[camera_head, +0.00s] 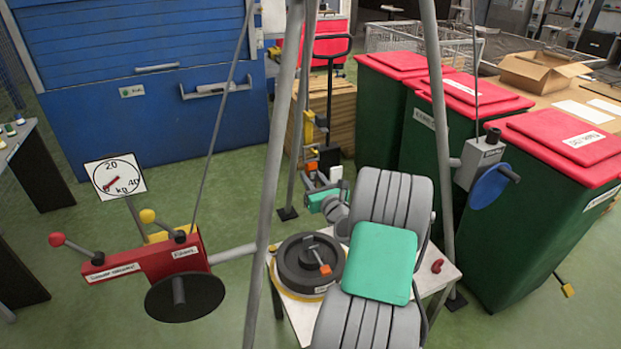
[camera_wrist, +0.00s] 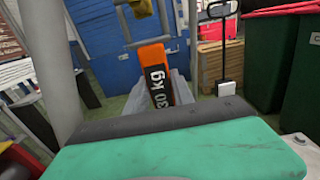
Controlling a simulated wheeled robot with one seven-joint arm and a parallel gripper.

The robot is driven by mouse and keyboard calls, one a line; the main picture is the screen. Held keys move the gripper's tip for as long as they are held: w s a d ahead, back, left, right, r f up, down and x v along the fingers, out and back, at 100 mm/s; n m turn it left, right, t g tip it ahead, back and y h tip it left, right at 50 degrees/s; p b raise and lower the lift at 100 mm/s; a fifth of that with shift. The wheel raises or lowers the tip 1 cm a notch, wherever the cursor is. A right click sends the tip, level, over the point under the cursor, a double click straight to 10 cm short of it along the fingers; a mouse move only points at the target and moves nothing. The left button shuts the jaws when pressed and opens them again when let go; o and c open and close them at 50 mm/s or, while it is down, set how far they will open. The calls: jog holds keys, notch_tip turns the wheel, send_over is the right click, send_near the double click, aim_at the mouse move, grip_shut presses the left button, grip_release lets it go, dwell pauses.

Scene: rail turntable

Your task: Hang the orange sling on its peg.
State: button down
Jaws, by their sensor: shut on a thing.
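The orange sling shows in the wrist view as an orange strip with a "30 kg" label (camera_wrist: 157,75), upright between the grey fingers of my gripper (camera_wrist: 158,98). In the head view, a small orange patch of the sling (camera_head: 311,154) shows behind the tripod legs. My gripper (camera_head: 317,178) is shut on it, beyond the table. The ends of the sling are not clear. I cannot make out its peg for certain; small yellow and dark parts (camera_head: 309,125) show just above the sling, close to a tripod leg.
Grey tripod legs (camera_head: 268,200) stand close on both sides of my arm. A white table (camera_head: 442,278) carries a black disc weight (camera_head: 296,265) with an orange tag. A red winch (camera_head: 145,262) sits left. Red-lidded green bins (camera_head: 545,210) stand right, a blue cabinet (camera_head: 150,110) behind.

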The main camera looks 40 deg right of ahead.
jog(key=shift+r, duration=0.2)
jog(key=shift+r+p, duration=0.7)
jog(key=shift+p, duration=0.25)
jog(key=b+v, duration=0.1)
jog(key=v, duration=0.8)
dwell(0.6)
dwell(0.4)
